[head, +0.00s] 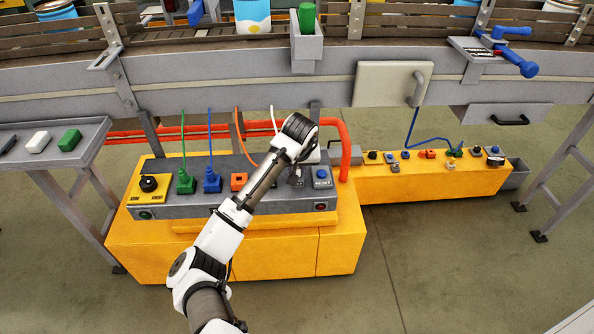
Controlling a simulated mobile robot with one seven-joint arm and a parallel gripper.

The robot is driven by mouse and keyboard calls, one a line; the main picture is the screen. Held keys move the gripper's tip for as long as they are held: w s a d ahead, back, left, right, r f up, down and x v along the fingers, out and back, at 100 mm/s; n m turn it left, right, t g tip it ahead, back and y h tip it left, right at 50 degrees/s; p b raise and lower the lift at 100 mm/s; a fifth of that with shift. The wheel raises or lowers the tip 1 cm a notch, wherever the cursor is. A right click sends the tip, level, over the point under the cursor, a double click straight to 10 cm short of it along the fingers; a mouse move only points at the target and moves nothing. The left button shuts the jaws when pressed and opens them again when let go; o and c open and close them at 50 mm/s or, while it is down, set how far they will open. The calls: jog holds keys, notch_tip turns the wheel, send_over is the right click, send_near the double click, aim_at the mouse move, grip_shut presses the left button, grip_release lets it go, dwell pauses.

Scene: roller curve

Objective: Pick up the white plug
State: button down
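A white cord (273,119) hangs down and passes behind my arm. The white plug itself is not clearly visible; my arm's wrist covers the place on the grey-topped panel where the cord leads. A small pale patch shows beside the wrist, but I cannot tell what it is. Along the panel stand a green plug (185,181), a blue plug (211,180) and an orange socket or plug (238,181), left of my arm.
An orange pipe (344,150) bends down behind the right end. A conveyor (220,82) runs across the back. A second yellow bench (430,183) stands right.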

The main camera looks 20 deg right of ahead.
notch_tip(320, 180, up, 10)
jog(key=b, duration=0.3)
jog(key=shift+f, duration=0.25)
jog(key=shift+f+b, duration=0.4)
jog(key=shift+f, duration=0.7)
